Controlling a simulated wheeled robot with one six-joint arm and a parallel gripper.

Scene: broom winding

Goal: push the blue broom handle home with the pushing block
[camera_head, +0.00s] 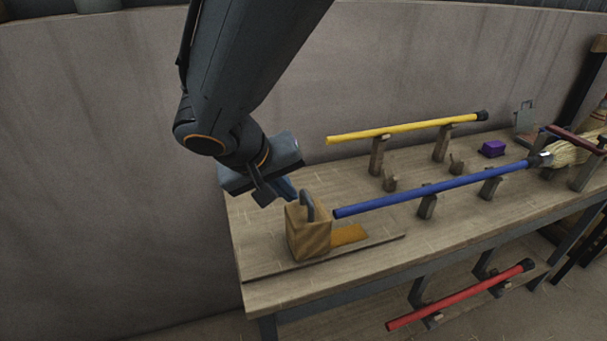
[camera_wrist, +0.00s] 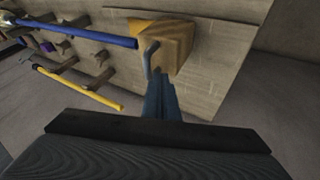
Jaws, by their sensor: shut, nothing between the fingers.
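The blue broom handle (camera_head: 430,189) lies across two wooden supports on the bench, its right end at the straw broom head (camera_head: 573,152). It also shows in the wrist view (camera_wrist: 85,35). The pushing block (camera_head: 309,232) is a wooden block with a dark grip on top, standing near the handle's left end with a small gap visible. The block shows in the wrist view (camera_wrist: 177,47) too. My gripper (camera_head: 285,192) is shut and empty, just above and left of the block. In the wrist view its fingers (camera_wrist: 155,90) reach toward the grip; I cannot tell whether they touch it.
A yellow handle (camera_head: 405,128) rests on supports behind the blue one. A purple block (camera_head: 492,149) sits at the back right. A red handle (camera_head: 460,295) lies on lower supports in front. An orange patch (camera_head: 349,235) and a wooden strip (camera_head: 350,252) lie beside the block.

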